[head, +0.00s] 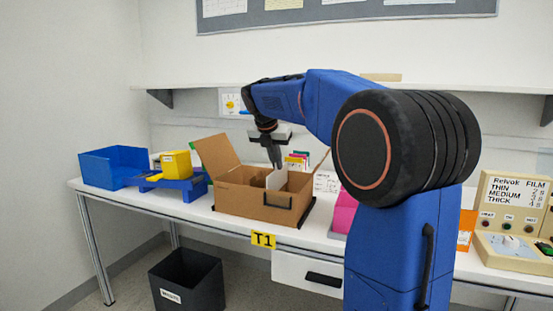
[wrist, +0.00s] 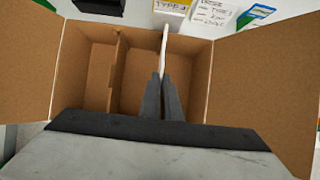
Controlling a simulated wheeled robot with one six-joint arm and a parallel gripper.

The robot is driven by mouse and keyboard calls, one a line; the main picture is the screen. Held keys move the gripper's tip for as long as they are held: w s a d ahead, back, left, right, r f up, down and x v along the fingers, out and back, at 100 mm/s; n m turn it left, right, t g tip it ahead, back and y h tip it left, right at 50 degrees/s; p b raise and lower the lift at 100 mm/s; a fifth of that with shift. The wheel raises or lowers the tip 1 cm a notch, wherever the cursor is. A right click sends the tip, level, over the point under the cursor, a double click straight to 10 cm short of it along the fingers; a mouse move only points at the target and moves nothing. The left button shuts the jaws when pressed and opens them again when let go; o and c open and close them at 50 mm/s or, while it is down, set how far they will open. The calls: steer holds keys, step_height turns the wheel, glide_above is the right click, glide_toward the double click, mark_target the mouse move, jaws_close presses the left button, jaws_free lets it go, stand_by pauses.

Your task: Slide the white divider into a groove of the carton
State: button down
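The carton (head: 239,202) is an open brown cardboard box on the white table in the head view, its flaps spread. The wrist view looks down into the carton (wrist: 90,78), where a brown cardboard partition (wrist: 117,75) stands left of the middle. The white divider (head: 277,179) stands upright in the carton's opening in the head view. It shows edge-on as a thin white strip (wrist: 164,48) in the wrist view. My gripper (wrist: 162,80) has its fingers close together at the divider's near end, pinching it. The divider's lower edge and the grooves are hidden.
A dark waste bin (head: 187,283) is on the floor.

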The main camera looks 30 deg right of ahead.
mark_target(279, 189)
steer(key=shift+f, duration=3.25)
steer(key=shift+f, duration=0.1)
steer(key=c, duration=1.9)
jaws_free()
steer(key=shift+r, duration=4.05)
